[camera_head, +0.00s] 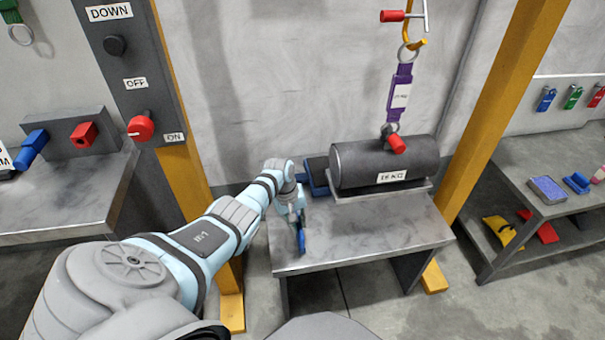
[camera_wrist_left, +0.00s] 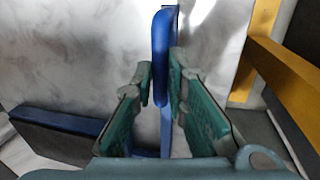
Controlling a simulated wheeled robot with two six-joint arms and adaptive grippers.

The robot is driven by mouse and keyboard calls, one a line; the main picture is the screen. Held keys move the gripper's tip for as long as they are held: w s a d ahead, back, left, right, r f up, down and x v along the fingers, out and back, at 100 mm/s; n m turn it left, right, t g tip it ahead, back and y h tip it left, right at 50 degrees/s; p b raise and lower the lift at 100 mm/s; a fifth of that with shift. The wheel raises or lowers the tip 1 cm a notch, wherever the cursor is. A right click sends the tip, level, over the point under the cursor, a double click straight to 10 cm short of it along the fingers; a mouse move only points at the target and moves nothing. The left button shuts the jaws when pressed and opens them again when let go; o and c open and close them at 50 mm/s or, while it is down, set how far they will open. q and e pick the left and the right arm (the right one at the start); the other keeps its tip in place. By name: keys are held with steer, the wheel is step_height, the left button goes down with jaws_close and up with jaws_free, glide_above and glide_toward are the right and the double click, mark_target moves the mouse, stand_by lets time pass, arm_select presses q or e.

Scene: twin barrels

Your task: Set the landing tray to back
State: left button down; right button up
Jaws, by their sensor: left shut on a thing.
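A dark tray with blue edges (camera_head: 317,174), perhaps the landing tray, lies on the grey bench top, left of the black cylinder and partly hidden by my arm. A dark slab with a blue edge (camera_wrist_left: 62,122) in the left wrist view seems to be the same piece. My left gripper (camera_head: 299,224) is over the bench's front left part, shut on an upright blue handle (camera_head: 302,244). In the left wrist view, the blue handle (camera_wrist_left: 162,40) stands between the two green-padded fingers (camera_wrist_left: 161,85). I cannot tell what the handle is fixed to. My right gripper is out of view.
The black cylinder (camera_head: 385,163) marked 15 KG rests on a light plate on the bench (camera_head: 375,232), with a purple strap (camera_head: 399,92) and hook above it. Yellow posts (camera_head: 500,100) flank the bench. A control panel (camera_head: 128,70) stands left, a shelf (camera_head: 555,160) right.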

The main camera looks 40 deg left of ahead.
arm_select(q)
steer(key=shift+w+a+r, duration=0.2)
steer(key=c, duration=1.8)
jaws_free()
steer(key=shift+o, duration=1)
steer(key=shift+f, duration=0.2)
steer(key=shift+r, duration=0.25)
step_height(320, 180, up, 11)
steer(key=s+a, duration=0.1)
steer(key=shift+s+a+r, duration=0.15)
steer(key=shift+s+a, duration=0.1)
steer(key=shift+s, duration=0.15)
